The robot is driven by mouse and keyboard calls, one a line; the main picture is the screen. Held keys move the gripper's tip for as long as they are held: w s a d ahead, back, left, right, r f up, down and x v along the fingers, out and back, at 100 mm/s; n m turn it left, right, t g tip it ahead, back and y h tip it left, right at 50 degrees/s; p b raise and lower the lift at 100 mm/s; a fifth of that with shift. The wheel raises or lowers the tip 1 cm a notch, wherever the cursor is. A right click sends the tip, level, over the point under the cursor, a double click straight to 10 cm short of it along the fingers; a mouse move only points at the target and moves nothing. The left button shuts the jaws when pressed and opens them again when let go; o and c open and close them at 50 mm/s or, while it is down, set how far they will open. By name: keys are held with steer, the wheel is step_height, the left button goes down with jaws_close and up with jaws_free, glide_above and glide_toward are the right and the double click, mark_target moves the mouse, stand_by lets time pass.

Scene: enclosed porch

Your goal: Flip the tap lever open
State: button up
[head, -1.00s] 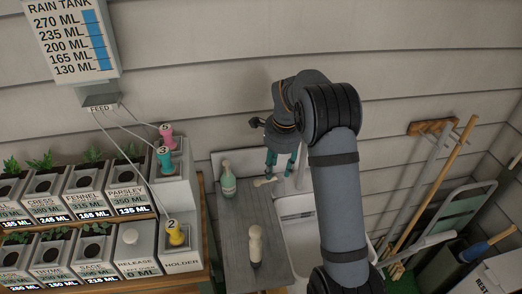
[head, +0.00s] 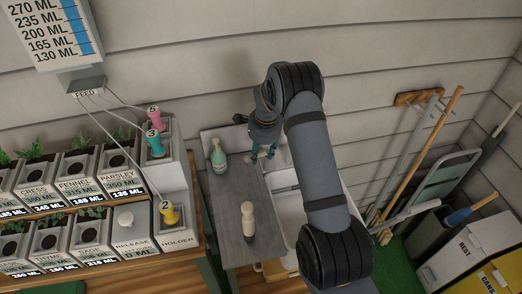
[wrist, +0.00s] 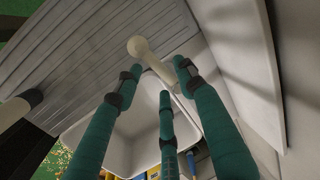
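The tap lever (wrist: 150,58) is a cream arm with a round ball end, seen in the wrist view over the corner where the ribbed drainboard meets the white sink. My gripper (wrist: 153,88) has three teal fingers, spread apart with nothing between them. The lever lies just beyond the fingertips, its shaft running between the upper two as seen; I cannot tell whether any finger touches it. In the head view my gripper (head: 264,154) points down at the back of the sink (head: 284,205), and the tap there is mostly hidden by the fingers.
Planters and a holder with coloured plugs (head: 170,213) are at left. A broom (head: 430,155) and bins (head: 450,262) are at right. The wall is close behind.

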steer(key=shift+w+f, duration=0.1)
steer(key=shift+f, duration=0.1)
steer(key=shift+c, duration=0.9)
steer(key=c, duration=0.7)
jaws_close()
